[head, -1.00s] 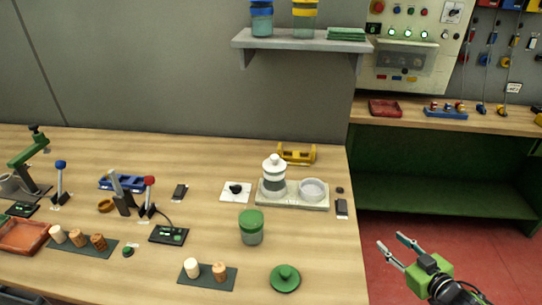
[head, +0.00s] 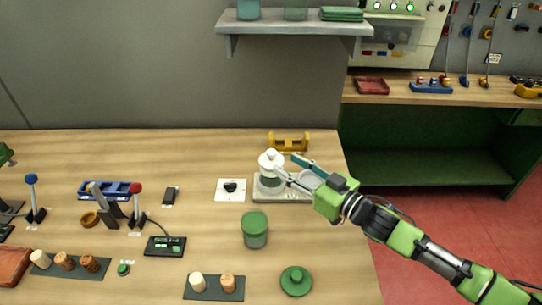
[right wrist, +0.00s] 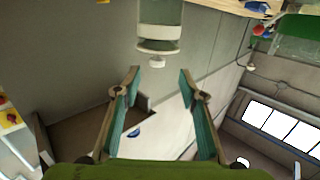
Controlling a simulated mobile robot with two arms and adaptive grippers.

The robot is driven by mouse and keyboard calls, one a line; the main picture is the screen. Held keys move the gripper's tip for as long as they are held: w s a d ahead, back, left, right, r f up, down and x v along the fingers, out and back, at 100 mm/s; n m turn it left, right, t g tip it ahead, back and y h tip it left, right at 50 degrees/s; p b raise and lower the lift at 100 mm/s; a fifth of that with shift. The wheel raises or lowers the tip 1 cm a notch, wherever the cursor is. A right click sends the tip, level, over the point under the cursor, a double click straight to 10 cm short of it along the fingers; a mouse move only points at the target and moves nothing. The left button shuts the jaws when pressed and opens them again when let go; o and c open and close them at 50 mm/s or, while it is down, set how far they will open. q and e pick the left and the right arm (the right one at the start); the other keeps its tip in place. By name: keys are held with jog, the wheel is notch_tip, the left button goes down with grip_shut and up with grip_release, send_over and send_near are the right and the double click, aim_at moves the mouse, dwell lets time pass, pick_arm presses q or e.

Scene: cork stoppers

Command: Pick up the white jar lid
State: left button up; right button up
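The white jar lid (head: 271,160), with a knob on top, sits on a glass jar (head: 271,184) on the pale tray (head: 285,199) at the back right of the table. In the right wrist view the jar (right wrist: 160,12) appears upside down, with the lid (right wrist: 158,46) and its knob just beyond my fingertips. My right gripper (head: 286,165) is open beside the lid, coming from the right. In the right wrist view its fingers (right wrist: 158,78) are apart with nothing between them. My left gripper is not in view.
A white round dish (head: 309,179) shares the tray, partly hidden by my right gripper. A yellow holder (head: 289,142) stands behind. A green-lidded jar (head: 255,230) and a loose green lid (head: 296,281) are in front. A shelf (head: 290,26) hangs above on the wall.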

aim_at(275, 162)
jog(key=shift+w+a, duration=0.35)
jog(key=shift+a, duration=0.05)
jog(key=shift+w+a, duration=0.1)
jog(key=shift+w, duration=0.05)
jog(key=p+x, duration=0.1)
jog(key=x, duration=0.3)
jog(key=shift+w+f+p, duration=0.15)
jog(key=shift+w+p, duration=0.15)
jog(key=shift+w, duration=0.1)
jog(key=shift+w+a, duration=0.1)
jog(key=shift+a, duration=0.05)
jog(key=shift+c, duration=0.3)
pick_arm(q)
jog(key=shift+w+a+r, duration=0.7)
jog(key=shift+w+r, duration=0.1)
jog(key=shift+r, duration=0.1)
pick_arm(e)
jog(key=c, duration=1)
